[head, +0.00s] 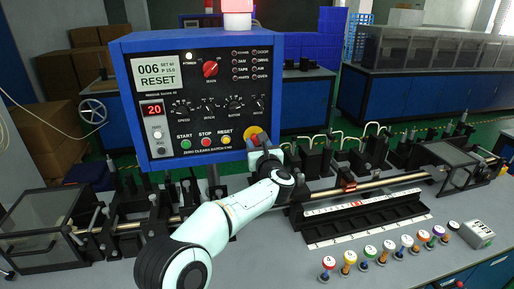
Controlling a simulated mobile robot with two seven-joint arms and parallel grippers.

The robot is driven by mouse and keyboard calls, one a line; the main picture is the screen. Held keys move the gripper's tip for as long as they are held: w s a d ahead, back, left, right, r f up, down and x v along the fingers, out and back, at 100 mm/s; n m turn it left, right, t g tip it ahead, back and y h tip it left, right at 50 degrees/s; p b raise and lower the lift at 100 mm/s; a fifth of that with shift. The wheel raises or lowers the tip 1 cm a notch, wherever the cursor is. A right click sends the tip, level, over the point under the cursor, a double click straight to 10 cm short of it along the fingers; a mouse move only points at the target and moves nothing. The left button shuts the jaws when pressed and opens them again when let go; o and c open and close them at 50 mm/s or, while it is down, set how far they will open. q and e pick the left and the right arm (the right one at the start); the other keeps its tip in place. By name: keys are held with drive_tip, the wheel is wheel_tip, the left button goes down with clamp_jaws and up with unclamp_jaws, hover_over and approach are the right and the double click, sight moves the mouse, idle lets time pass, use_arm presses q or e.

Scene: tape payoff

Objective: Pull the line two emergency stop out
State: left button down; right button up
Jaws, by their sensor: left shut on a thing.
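The emergency stop (252,132), a red button on a yellow ring, sits at the lower right corner of the blue-framed control panel (170,119). My left gripper (260,146) reaches up to it from below and is shut on it. The gripper hides the lower part of the button, so I cannot tell whether it is pushed in or out. The panel's screen (157,75) reads "006" and "RESET". No line number is readable on the panel. My right gripper is not in view.
Green, red and yellow buttons (206,142) sit left of the stop. Below stands a machine with a long metal rod (390,182) and a black tray (366,218). Several numbered, coloured-top pegs (367,254) and a grey box (477,234) stand at the table's front right.

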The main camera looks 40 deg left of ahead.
use_arm(q)
drive_tip(key=shift+s+d, duration=0.1)
drive_tip(key=shift+s, duration=0.05)
drive_tip(key=c, duration=0.6)
unclamp_jaws()
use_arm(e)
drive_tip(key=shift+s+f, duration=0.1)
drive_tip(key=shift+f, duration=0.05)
use_arm(q)
drive_tip(key=shift+s+d+f, duration=0.1)
drive_tip(key=shift+s+d, duration=0.05)
drive_tip(key=shift+d, duration=0.25)
drive_tip(key=b+v, duration=0.4)
drive_tip(key=v, duration=0.8)
drive_tip(key=shift+s+d, duration=0.2)
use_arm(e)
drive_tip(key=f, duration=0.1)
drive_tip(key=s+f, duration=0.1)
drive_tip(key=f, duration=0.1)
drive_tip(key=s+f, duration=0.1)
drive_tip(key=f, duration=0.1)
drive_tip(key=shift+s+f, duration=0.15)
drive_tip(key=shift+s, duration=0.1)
